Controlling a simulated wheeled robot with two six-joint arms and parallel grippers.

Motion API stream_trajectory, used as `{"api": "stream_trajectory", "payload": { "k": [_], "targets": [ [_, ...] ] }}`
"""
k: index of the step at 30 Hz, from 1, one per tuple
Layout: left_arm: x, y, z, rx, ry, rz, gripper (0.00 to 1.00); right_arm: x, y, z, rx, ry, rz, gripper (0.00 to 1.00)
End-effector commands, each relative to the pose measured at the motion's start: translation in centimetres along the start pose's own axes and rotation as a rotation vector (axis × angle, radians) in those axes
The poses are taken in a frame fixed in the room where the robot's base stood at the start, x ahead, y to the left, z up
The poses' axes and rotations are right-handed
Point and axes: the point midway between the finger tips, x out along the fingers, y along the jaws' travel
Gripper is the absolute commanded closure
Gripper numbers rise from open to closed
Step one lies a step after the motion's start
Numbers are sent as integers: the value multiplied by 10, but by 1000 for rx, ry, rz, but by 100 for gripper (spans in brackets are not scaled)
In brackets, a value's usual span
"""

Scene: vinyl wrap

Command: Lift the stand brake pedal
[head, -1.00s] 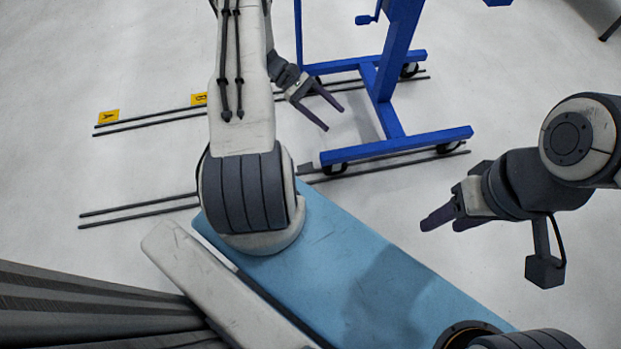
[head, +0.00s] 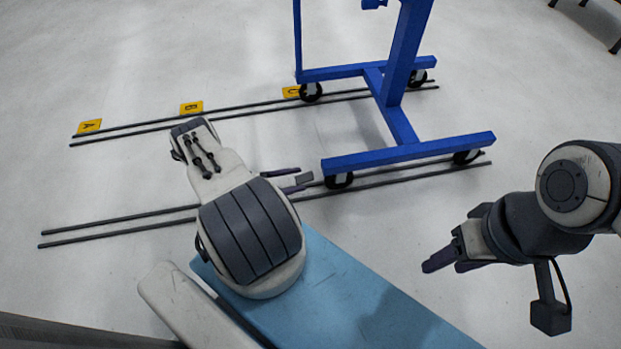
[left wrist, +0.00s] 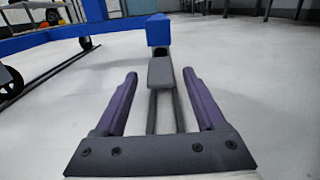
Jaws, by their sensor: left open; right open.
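The blue wheeled stand (head: 400,155) is on the floor at upper centre. A small grey brake pedal (head: 305,179) sticks out at the left end of its near beam. In the left wrist view the grey pedal (left wrist: 160,71) lies in front of the blue beam end (left wrist: 158,30). My left gripper (head: 296,180) is low by the pedal, open, with the pedal between its purple fingertips and a gap on each side. The left arm hides part of the gripper in the head view. My right gripper (head: 441,268) is open and empty, at right, away from the stand.
Dark rails (head: 120,225) run along the floor under the stand's casters (head: 339,180). Yellow lettered markers (head: 191,108) lie by the far rail. My blue base is below. Open floor lies left and right of the stand.

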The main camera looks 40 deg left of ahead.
Motion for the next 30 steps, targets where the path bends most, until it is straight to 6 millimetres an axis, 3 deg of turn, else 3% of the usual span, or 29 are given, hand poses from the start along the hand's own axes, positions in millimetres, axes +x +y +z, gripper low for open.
{"api": "stream_trajectory", "payload": {
  "k": [3, 9, 20, 21, 26, 27, 30],
  "targets": [
    [24, -1, -2, -2, 0, -6, 28, 8, 1, 0, 0, 0, 0, 50],
    [48, -1, -2, -1, 1, -4, 28, 14, 1, 1, 0, 0, 0, 50],
    [55, 0, 0, 1, 2, -1, 28, 14, 1, 1, 0, 0, 0, 50],
    [55, 0, 0, 1, 2, -1, 31, 14, 1, 1, 0, 0, 0, 50],
    [55, 0, 0, 1, 2, -1, 93, 14, 1, 1, 0, 0, 0, 50],
    [55, 0, 0, 1, 2, 0, 100, 14, 1, 1, 0, 0, 0, 50],
    [54, 0, 0, 1, 3, 0, 100, 14, 1, 1, 0, 0, 0, 50]
  ]
}}
